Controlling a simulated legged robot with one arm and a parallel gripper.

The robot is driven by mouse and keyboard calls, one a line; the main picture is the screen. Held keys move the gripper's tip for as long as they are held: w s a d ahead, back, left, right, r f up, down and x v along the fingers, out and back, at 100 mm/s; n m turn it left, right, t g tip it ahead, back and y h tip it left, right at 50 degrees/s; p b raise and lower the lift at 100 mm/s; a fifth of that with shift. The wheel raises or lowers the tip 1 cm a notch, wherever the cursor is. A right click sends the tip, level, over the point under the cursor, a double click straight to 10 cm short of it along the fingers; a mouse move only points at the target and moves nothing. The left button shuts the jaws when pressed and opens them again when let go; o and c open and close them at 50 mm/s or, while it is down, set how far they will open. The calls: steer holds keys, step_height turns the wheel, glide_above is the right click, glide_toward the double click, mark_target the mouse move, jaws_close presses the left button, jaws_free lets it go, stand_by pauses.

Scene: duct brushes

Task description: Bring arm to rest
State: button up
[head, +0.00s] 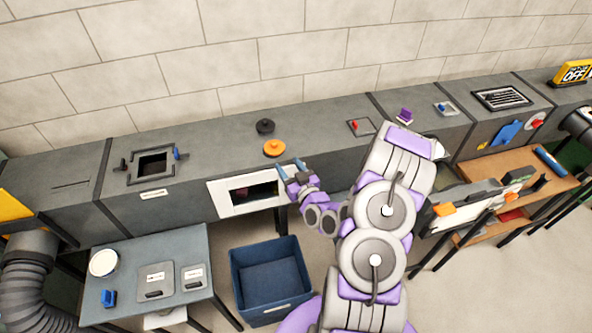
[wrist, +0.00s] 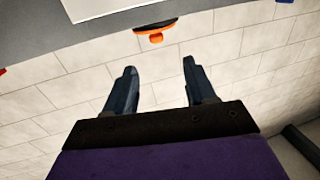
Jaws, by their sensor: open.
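My purple arm stretches out over the grey duct in the head view. My gripper (head: 289,170) is in front of the duct, just right of an orange round knob (head: 274,148) and by the white-framed opening (head: 226,195). In the wrist view my gripper (wrist: 158,85) shows two dark blue fingers spread apart with nothing between them. The orange knob (wrist: 155,36) also shows there, beyond the fingertips and apart from them.
A blue bin (head: 268,312) stands on the floor below the opening. A grey table (head: 200,240) with a white disc and plates is at left. A wooden shelf unit (head: 520,165) with tools is at right. A dark knob (head: 265,126) sits behind the orange one.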

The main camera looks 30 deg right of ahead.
steer(key=shift+s+a+p, duration=0.15)
steer(key=shift+s+p, duration=1.75)
steer(key=shift+s, duration=0.3)
steer(key=shift+a, duration=0.1)
